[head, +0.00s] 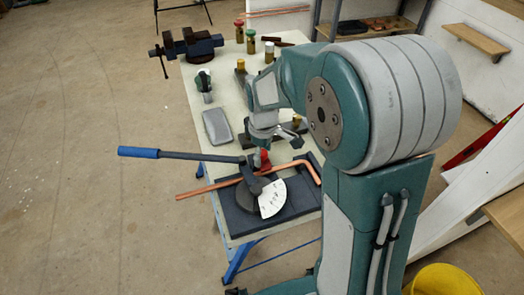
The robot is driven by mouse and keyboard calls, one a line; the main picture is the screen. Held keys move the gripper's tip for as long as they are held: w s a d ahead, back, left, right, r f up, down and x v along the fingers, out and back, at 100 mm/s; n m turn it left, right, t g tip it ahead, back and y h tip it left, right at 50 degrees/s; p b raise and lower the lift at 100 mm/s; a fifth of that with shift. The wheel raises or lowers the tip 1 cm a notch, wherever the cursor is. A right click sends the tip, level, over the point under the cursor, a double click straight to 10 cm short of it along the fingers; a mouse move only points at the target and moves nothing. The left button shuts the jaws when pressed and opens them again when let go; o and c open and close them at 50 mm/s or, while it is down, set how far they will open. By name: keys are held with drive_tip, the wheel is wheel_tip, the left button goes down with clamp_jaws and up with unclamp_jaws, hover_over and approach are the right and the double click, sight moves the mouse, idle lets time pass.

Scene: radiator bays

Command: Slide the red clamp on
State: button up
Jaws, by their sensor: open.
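The red clamp (263,160) is a small red piece at the head of the pipe bender (246,196), near the inner end of its long blue-gripped lever (180,154). A bent copper pipe (207,188) runs through the bender and hooks up at its right end. A white scale plate (272,199) sits beside the round former. My gripper (277,146) is open just above and right of the red clamp. The fingers partly cover that area, and I cannot tell whether they touch the clamp.
A blue vise (190,45) stands at the table's far left corner. A yellow bucket (443,280) is at lower right. The floor to the left is clear.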

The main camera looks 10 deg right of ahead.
sight(263, 153)
drive_tip(key=shift+w, duration=0.1)
wheel_tip(263, 153, up, 12)
idle(0.6)
idle(0.4)
drive_tip(key=s+d+r+m+t, duration=0.1)
drive_tip(key=s+m+t, duration=0.2)
drive_tip(key=s, duration=0.6)
drive_tip(key=s+d+r+m+t, duration=0.1)
drive_tip(key=s+r+m+t, duration=0.1)
drive_tip(key=s+m, duration=0.5)
drive_tip(key=s, duration=0.3)
drive_tip(key=shift+s+d+r+t, duration=0.15)
drive_tip(key=shift+d+r+t, duration=0.15)
drive_tip(key=shift+t, duration=0.1)
